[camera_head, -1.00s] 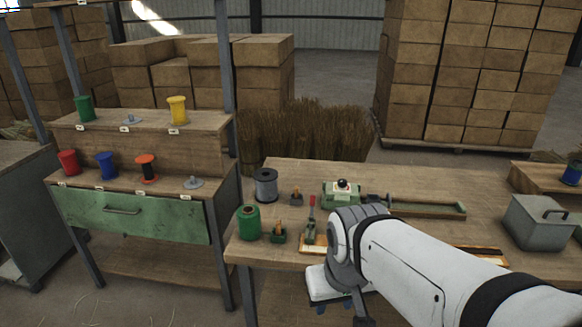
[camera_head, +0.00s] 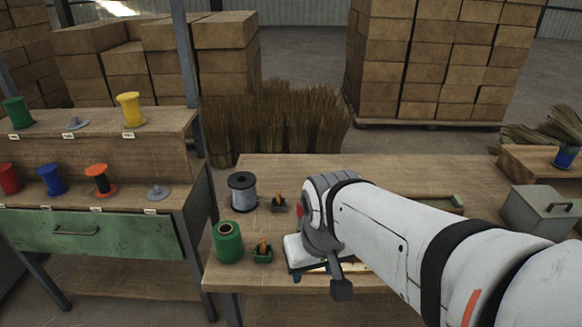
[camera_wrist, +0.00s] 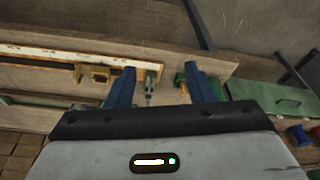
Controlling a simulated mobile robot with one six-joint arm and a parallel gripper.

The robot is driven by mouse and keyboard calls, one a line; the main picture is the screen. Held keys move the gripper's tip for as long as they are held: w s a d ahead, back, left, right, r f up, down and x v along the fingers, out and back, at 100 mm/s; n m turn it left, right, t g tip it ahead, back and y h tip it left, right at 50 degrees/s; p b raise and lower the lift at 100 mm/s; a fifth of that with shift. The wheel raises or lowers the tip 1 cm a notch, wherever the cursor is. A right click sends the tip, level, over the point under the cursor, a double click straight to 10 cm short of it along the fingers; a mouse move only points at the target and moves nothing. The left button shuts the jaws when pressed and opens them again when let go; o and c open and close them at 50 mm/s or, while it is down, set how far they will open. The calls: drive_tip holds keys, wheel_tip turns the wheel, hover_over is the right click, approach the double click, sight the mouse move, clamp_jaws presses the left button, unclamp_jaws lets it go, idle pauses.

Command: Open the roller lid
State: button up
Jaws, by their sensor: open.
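My gripper (camera_wrist: 160,67) is open, with its two blue fingers apart over the workbench in the wrist view. In the head view, my gripper (camera_head: 312,270) is low over the bench's front part, mostly behind my wrist. A small grey-green lever-like fixture (camera_wrist: 149,88) stands between the fingers in the wrist view, nearer the left finger. I cannot tell whether the fingers touch it. A red tip (camera_head: 299,210) shows beside my wrist in the head view. The roller lid cannot be clearly made out; my arm covers that middle part of the bench.
A grey spool (camera_head: 242,191), a green spool (camera_head: 228,242) and two small holders (camera_head: 279,203) stand on the bench's left. A grey lidded box (camera_head: 540,212) stands at right. The shelf with a green drawer (camera_head: 90,234) is left of the bench.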

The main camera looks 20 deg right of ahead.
drive_tip(key=o, duration=0.5)
drive_tip(key=shift+m, duration=0.5)
drive_tip(key=w+d, duration=0.1)
drive_tip(key=w, duration=0.2)
drive_tip(key=w+d, duration=0.1)
drive_tip(key=w, duration=0.2)
drive_tip(key=w+d+r+p, duration=0.1)
drive_tip(key=w, duration=0.2)
drive_tip(key=shift+c, duration=0.2)
drive_tip(key=shift+o, duration=0.6)
drive_tip(key=w+d+p, duration=0.1)
drive_tip(key=w+d, duration=0.2)
drive_tip(key=w, duration=0.4)
drive_tip(key=shift+w+d+f+m+t, duration=0.25)
drive_tip(key=shift+f+m+t, duration=0.05)
drive_tip(key=shift+f, duration=0.15)
drive_tip(key=w+d+f+m+h+p, duration=0.1)
drive_tip(key=w+d+f, duration=0.3)
drive_tip(key=w+d, duration=0.25)
drive_tip(key=w+d+f+m+p, duration=0.1)
drive_tip(key=w+d+f, duration=0.35)
drive_tip(key=w, duration=0.35)
drive_tip(key=shift+t, duration=0.4)
drive_tip(key=shift+d+p+x, duration=0.2)
drive_tip(key=shift+p+x, duration=0.1)
drive_tip(key=shift+x, duration=1.6)
drive_tip(key=shift+d+p+x, duration=0.2)
drive_tip(key=shift+p+x, duration=0.05)
drive_tip(key=shift+x, duration=1.6)
